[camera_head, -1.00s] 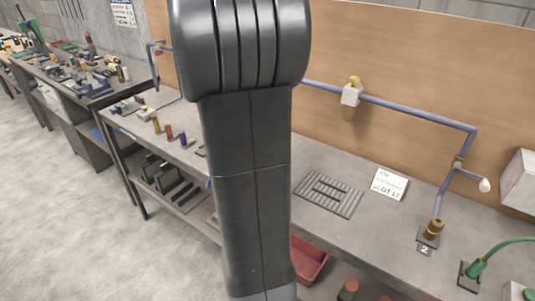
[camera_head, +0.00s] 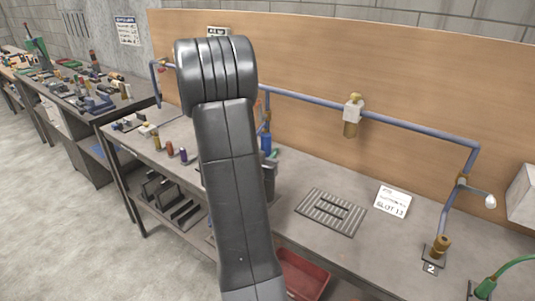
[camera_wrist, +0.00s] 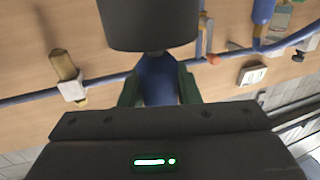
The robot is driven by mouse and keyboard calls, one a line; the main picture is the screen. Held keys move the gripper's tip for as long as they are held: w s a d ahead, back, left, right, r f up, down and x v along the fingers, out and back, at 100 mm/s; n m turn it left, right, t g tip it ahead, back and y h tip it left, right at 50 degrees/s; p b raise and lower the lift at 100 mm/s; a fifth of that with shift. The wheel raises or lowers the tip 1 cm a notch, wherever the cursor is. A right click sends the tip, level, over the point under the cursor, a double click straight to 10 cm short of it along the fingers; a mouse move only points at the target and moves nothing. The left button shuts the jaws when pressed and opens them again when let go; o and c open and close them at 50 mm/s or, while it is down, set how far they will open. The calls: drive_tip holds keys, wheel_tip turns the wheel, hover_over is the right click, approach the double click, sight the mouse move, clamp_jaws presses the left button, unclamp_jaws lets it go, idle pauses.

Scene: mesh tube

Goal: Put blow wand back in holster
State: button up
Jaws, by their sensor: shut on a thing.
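The blow wand is a blue body (camera_wrist: 158,82), seen in the wrist view between the green fingers of my gripper (camera_wrist: 158,90), which is shut on it. A dark round cup, which looks like the holster (camera_wrist: 150,25), fills the top middle of the wrist view, right against the wand. I cannot tell how far the wand is inside it. In the head view the blue wand (camera_head: 265,142) shows just right of my arm, with the dark cup (camera_head: 269,180) below it. My arm hides most of my gripper there.
A blue pipe with a brass-bowled regulator (camera_head: 352,115) runs along the wooden board behind. A ribbed mat (camera_head: 331,212) and a white card (camera_head: 392,202) lie on the grey bench. Small coloured fittings (camera_head: 170,148) stand left of my arm. A red bin (camera_head: 303,275) sits below.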

drive_tip(key=shift+f+b, duration=0.25)
drive_tip(key=shift+b, duration=0.05)
drive_tip(key=o, duration=1.1)
drive_tip(key=shift+c, duration=0.2)
drive_tip(key=shift+r, duration=0.1)
drive_tip(key=shift+r+p, duration=0.1)
drive_tip(key=shift+p, duration=0.2)
drive_tip(key=b+v, duration=0.2)
drive_tip(key=v, duration=1)
drive_tip(key=shift+r, duration=0.1)
